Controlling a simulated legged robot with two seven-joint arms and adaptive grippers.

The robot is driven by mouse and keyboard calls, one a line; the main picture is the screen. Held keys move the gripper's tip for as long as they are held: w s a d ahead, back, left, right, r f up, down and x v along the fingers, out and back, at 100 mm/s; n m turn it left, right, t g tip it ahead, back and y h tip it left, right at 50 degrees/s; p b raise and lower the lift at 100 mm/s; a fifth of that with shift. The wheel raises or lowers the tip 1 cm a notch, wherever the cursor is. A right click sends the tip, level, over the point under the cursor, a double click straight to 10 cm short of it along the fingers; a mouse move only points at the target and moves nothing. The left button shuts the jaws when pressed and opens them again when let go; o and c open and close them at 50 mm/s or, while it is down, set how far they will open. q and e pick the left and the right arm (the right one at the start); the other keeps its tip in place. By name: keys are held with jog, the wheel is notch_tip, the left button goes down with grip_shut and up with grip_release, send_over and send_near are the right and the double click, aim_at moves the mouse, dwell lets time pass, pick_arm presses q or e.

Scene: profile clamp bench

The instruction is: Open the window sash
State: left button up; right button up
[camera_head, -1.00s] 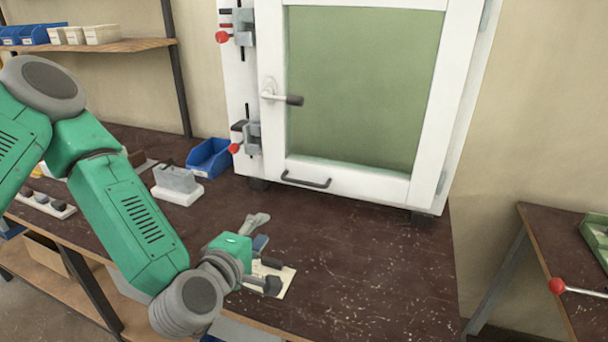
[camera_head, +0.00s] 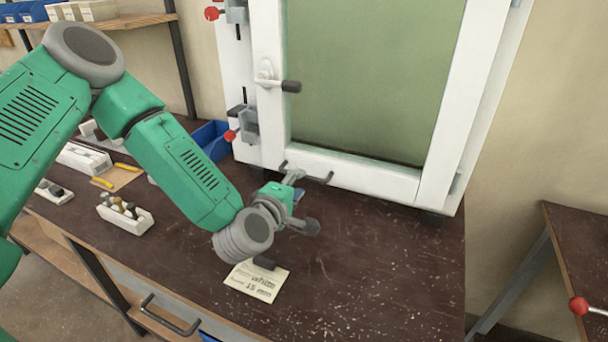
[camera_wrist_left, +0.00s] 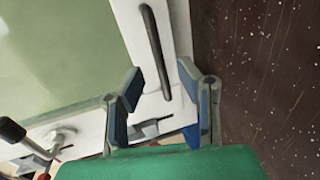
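The window sash (camera_head: 425,184) is a white frame around a green pane, sitting flush in its white housing. A dark bar handle (camera_head: 318,178) is on its bottom rail; it also shows in the left wrist view (camera_wrist_left: 156,52). A white lever with a dark grip (camera_head: 290,86) points sideways on the sash's left stile. My left gripper (camera_head: 293,178) is just in front of the bar handle's left part. In the left wrist view its two fingers (camera_wrist_left: 158,77) are apart, with the bar ahead between them; I cannot tell whether they touch it. My right gripper is not in view.
Clamps with red knobs (camera_head: 245,125) line the housing's left side. A paper card (camera_head: 257,280) lies on the brown bench below my arm. A blue bin (camera_head: 212,138) and white holders (camera_head: 126,215) stand to the left. The bench front right is clear.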

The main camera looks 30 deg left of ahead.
pick_arm(q)
jog(key=x, duration=0.4)
jog(key=shift+w+a, duration=0.2)
jog(key=shift+w+a+f, duration=0.1)
jog(key=shift+a+f, duration=0.05)
jog(key=shift+a, duration=0.2)
jog(key=shift+w+a+f, duration=0.15)
jog(key=shift+a, duration=0.2)
jog(key=shift+d+r, duration=0.1)
jog(key=shift+d, duration=0.25)
jog(key=c, duration=0.6)
jog(key=shift+s+d+r, duration=0.1)
jog(key=shift+d+r, duration=0.05)
jog(key=shift+d, duration=0.35)
grip_shut()
jog(key=shift+a, duration=0.1)
